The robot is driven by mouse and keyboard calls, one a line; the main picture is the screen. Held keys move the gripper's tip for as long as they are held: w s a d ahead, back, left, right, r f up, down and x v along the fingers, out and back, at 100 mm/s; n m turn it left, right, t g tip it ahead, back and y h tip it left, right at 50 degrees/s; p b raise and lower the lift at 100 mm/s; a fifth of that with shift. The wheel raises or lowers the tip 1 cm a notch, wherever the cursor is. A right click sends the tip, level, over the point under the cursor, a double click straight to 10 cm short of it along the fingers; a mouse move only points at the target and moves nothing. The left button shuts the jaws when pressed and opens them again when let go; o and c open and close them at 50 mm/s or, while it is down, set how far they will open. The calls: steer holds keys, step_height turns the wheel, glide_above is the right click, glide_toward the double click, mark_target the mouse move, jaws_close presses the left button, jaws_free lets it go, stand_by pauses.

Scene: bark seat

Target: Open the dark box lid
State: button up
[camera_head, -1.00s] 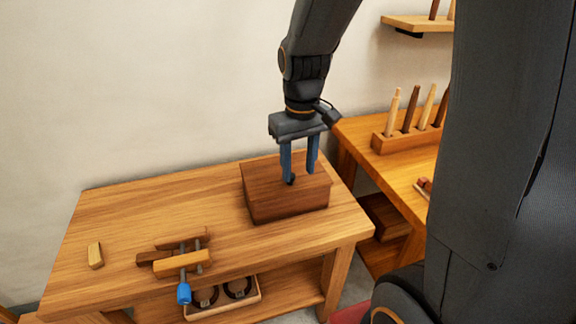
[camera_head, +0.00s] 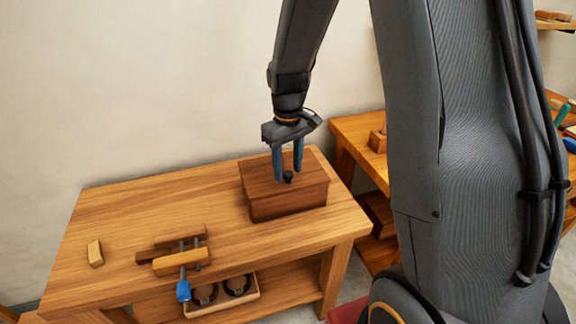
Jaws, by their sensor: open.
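The dark box (camera_head: 290,207) sits on the right part of the wooden bench, with its brown lid (camera_head: 260,178) shut. A small dark knob (camera_head: 288,177) stands on the lid. My gripper (camera_head: 287,180) points down over the lid, with its blue fingers open. The fingertips are at about the height of the knob, which shows between or just in front of them. I cannot tell whether they touch it.
A wooden clamp with a blue handle (camera_head: 183,290) lies at the bench's front. A small wood block (camera_head: 95,254) is at the left. A tray (camera_head: 225,298) is on the shelf below. A second bench (camera_head: 362,135) stands behind at the right. The bench's middle is clear.

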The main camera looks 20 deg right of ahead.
steer(key=shift+f, duration=0.1)
steer(key=shift+c, duration=0.2)
jaws_close()
